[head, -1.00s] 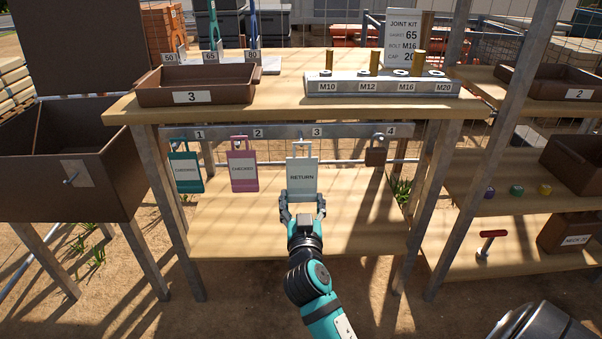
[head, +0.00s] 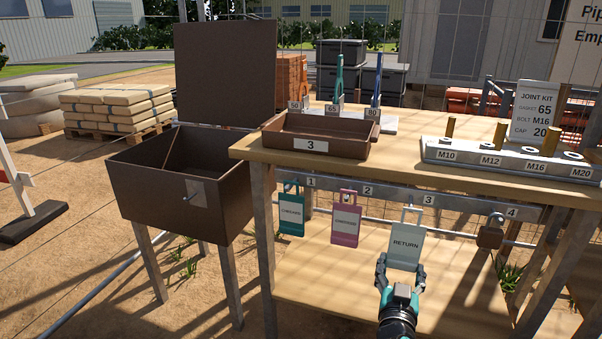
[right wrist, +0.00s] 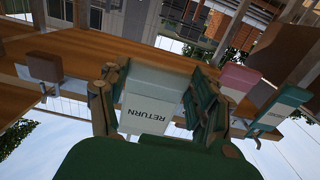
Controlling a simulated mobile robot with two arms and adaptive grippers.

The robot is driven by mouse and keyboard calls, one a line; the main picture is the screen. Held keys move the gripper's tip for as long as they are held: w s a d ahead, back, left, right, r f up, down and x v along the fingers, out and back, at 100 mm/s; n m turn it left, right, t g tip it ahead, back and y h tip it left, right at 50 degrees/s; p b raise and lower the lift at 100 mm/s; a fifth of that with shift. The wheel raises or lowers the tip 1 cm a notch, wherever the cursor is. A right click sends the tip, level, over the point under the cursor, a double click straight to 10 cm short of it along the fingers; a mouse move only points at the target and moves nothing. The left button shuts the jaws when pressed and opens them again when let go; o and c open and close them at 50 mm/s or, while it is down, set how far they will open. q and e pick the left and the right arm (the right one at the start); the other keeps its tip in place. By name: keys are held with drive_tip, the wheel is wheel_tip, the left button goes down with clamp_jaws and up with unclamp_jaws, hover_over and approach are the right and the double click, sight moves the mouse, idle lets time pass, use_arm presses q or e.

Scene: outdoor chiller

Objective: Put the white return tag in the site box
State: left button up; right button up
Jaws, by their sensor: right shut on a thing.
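The white return tag (head: 405,247), with a loop at its top, is upright below the number 3 on the grey rail. My right gripper (head: 400,277) is shut on the tag's lower part. The tag also shows between the fingers in the right wrist view (right wrist: 155,98). I cannot tell whether its loop is still on a hook. A brown box on legs (head: 180,195), which looks like the site box, stands at the left with its lid (head: 225,75) raised and its top open. My left gripper is not in view.
A teal tag (head: 291,222) and a pink tag (head: 344,228) hang left of the white one, and a brown padlock (head: 490,235) hangs right. The tabletop (head: 400,160) with tray 3 (head: 318,148) overhangs the rail. A table leg (head: 264,240) stands between the tags and the box.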

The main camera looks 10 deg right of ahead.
drive_tip(key=s+a+n+t+y, duration=0.3)
drive_tip(key=s+a+n+y, duration=0.45)
drive_tip(key=a, duration=0.65)
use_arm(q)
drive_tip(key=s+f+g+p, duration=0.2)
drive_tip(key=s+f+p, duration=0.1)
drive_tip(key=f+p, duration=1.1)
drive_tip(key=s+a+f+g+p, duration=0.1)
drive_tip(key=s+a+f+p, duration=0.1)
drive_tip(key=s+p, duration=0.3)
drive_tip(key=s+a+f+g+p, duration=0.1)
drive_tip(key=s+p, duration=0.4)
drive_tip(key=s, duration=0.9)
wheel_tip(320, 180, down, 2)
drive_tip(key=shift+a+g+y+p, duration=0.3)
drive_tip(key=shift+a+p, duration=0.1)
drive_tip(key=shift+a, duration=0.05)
use_arm(e)
drive_tip(key=s+r+y, duration=0.1)
drive_tip(key=s+r, duration=0.3)
drive_tip(key=r, duration=0.7)
drive_tip(key=s+r+m, duration=0.1)
drive_tip(key=s+r, duration=0.4)
drive_tip(key=r, duration=0.6)
drive_tip(key=shift+a+r+y, duration=0.15)
drive_tip(key=shift+a+y, duration=0.1)
drive_tip(key=shift+y, duration=0.1)
